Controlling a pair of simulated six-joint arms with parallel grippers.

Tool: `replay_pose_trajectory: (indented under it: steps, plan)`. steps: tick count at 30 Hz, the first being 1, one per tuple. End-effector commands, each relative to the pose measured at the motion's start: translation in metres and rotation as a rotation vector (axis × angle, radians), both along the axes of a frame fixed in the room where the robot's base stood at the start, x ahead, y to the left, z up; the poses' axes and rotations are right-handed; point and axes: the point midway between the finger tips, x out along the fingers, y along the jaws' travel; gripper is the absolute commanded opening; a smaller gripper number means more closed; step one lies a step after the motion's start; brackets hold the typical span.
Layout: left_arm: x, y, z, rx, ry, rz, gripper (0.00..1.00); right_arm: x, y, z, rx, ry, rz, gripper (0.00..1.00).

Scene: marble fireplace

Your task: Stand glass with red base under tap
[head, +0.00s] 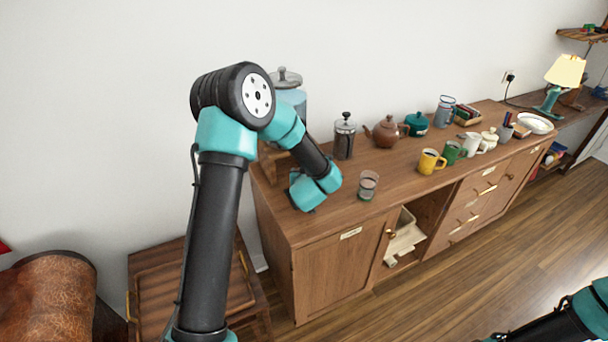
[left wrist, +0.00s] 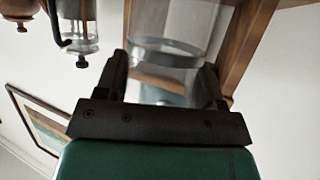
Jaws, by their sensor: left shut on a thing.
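My left gripper (left wrist: 163,63) is shut on a clear glass (left wrist: 172,30), which sits between its fingers in the left wrist view. The colour of the held glass's base cannot be made out. In the head view my left wrist hides the gripper and the held glass. The drink dispenser (head: 294,97) stands against the wall behind my left arm, with a pale blue tank and grey lid. Its wooden stand (left wrist: 248,50) shows close beyond the gripper in the left wrist view. Its tap is not visible. My right gripper is out of view.
Another glass (head: 368,186) stands on the sideboard (head: 335,218), right of my left wrist. A French press (head: 344,136), a brown teapot (head: 386,132) and a yellow mug (head: 430,162) stand farther right. A cupboard below is open. The sideboard's front left top is clear.

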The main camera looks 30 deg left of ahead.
Motion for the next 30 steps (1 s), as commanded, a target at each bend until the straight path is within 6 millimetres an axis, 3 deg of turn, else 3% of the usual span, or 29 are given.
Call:
replay_pose_trajectory:
  steps: [6,7,14,25,30]
  plan:
    - [0.0,0.0,-0.003,0.001,0.001,0.0,0.18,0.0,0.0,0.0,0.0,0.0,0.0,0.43]
    - [0.0,0.0,-0.003,0.001,0.001,0.0,0.65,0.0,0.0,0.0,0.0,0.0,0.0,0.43]
    - [0.0,0.0,-0.003,0.0,0.0,0.0,0.87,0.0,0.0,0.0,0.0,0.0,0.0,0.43]
    - [0.0,0.0,0.001,-0.001,-0.001,0.0,0.88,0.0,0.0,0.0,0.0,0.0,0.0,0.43]
    - [-0.014,-0.009,0.008,0.001,-0.001,-0.001,0.88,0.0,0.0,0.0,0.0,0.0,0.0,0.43]
